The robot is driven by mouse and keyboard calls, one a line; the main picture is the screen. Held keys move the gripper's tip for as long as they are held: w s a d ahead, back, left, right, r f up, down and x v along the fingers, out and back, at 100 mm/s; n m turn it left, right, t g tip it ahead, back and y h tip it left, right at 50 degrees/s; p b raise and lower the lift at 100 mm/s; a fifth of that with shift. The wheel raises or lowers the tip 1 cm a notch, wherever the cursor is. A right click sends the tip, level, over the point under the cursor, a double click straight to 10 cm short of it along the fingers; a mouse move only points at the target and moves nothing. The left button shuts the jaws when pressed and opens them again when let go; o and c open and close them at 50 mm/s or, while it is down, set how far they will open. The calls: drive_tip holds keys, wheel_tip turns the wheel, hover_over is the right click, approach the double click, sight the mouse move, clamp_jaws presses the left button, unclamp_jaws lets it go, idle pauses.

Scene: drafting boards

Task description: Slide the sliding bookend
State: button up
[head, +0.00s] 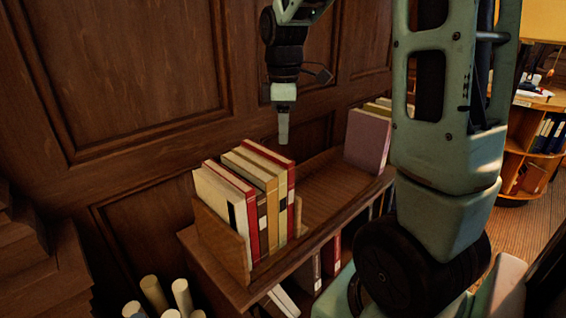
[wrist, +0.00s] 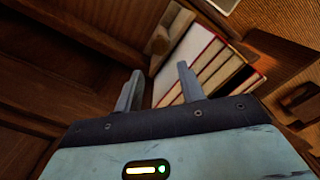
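A row of upright books (head: 245,195) stands on top of the low wooden bookcase in the head view. A wooden end panel (head: 222,238) stands at their left end. A small round-topped wooden piece, which looks like the sliding bookend (head: 298,216), shows at the right end beside a red book, mostly hidden. It also appears in the wrist view (wrist: 161,38), beside the books (wrist: 205,62). My gripper (head: 283,138) points down above and behind the row's right end. In the wrist view its two fingers (wrist: 156,77) are apart with nothing between them; the bookend lies beyond them.
The bookcase top (head: 325,198) is bare between the row and a purple book (head: 367,140) at the right. A panelled wall (head: 140,80) rises close behind. Rolled papers (head: 154,292) stand at the lower left. My arm covers part of the right side.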

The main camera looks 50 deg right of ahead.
sight(284, 170)
wheel_tip(284, 170, down, 10)
drive_tip(key=shift+r+p, duration=0.1)
drive_tip(key=shift+p, duration=0.4)
drive_tip(key=shift+d, duration=0.1)
clamp_jaws()
